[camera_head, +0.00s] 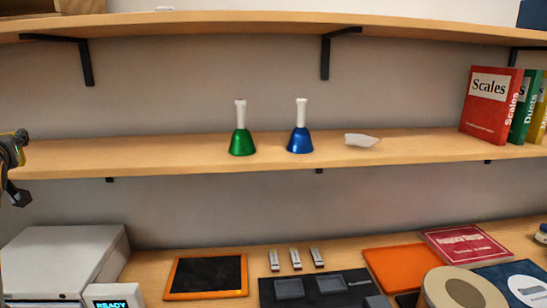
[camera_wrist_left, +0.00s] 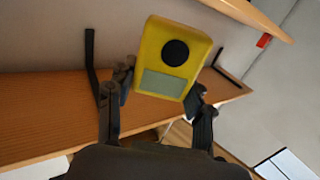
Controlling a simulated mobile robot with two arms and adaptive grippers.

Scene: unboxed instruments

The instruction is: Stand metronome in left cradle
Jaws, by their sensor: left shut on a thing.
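The metronome (camera_wrist_left: 172,58) is a yellow block with a black round dial and a grey-green screen, seen in the left wrist view. My left gripper (camera_wrist_left: 161,88) is shut on it, with one finger at each side, and holds it tilted in the air. In the head view, only part of my left gripper (camera_head: 15,168) shows at the left edge, near the end of the middle shelf. The left cradle (camera_head: 289,288) is a dark grey shallow holder on a black mat (camera_head: 310,297) at the bottom of the view. It looks empty. My right gripper is out of view.
The middle shelf (camera_head: 200,160) holds a green bell (camera_head: 242,140), a blue bell (camera_head: 300,139), a white dish (camera_head: 362,141) and books (camera_head: 490,105). Below are a tablet-like orange-framed board (camera_head: 207,276), small silver pieces (camera_head: 296,258), a grey box (camera_head: 65,262) and a second cradle (camera_head: 330,281).

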